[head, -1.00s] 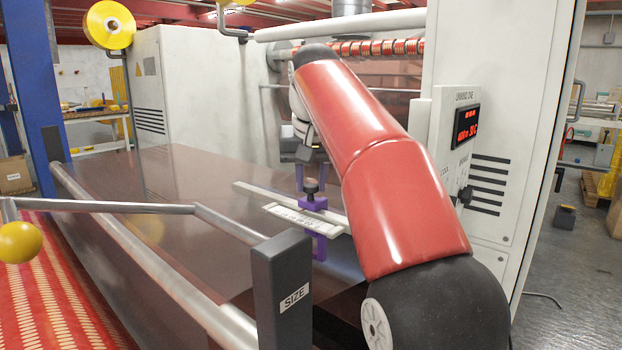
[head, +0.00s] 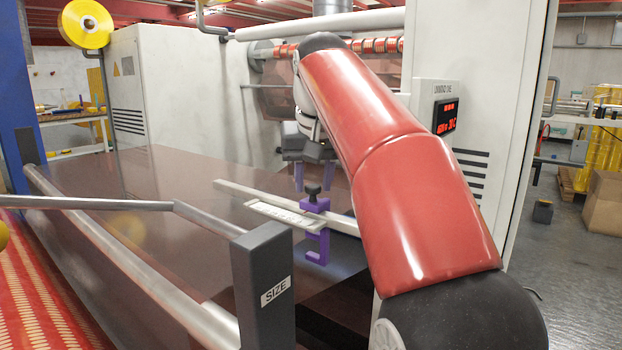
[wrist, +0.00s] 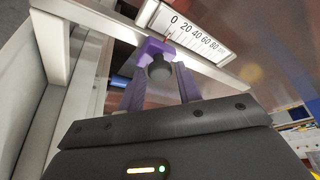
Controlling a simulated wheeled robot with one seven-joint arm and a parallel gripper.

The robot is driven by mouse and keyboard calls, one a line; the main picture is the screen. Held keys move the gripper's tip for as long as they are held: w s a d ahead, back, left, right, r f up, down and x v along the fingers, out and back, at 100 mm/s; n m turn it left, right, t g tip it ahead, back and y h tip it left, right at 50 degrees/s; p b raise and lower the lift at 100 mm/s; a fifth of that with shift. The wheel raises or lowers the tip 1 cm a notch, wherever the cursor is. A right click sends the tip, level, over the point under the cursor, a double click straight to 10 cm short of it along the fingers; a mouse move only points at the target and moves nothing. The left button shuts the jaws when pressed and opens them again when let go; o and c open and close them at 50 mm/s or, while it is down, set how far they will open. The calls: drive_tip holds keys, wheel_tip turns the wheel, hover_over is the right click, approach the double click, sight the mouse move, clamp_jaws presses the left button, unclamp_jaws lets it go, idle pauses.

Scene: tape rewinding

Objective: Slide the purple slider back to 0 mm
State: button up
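The purple slider (head: 316,206) sits on a pale rail (head: 240,189) with a white scale (head: 275,212) beside it. In the head view it is near the scale's right end. It has a black knob (head: 313,190) on top. In the wrist view the slider (wrist: 151,48) is close to the 0 end of the scale (wrist: 195,35); the exact reading cannot be told. My gripper (head: 313,177) is just behind and above the slider. In the wrist view my gripper's (wrist: 160,85) purple fingers are spread, one on each side of the knob (wrist: 160,68). Contact cannot be told.
A grey post marked SIZE (head: 264,285) and a metal bar (head: 205,217) stand in front of the brown table surface (head: 150,195). A white machine cabinet with a red display (head: 445,116) is at the right. The table left of the rail is clear.

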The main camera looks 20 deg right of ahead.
drive_tip(key=shift+o, duration=1.2)
drive_tip(key=p+v, duration=0.2)
drive_tip(key=v, duration=0.5)
drive_tip(key=shift+r+p, duration=0.4)
drive_tip(key=shift+s, duration=0.15)
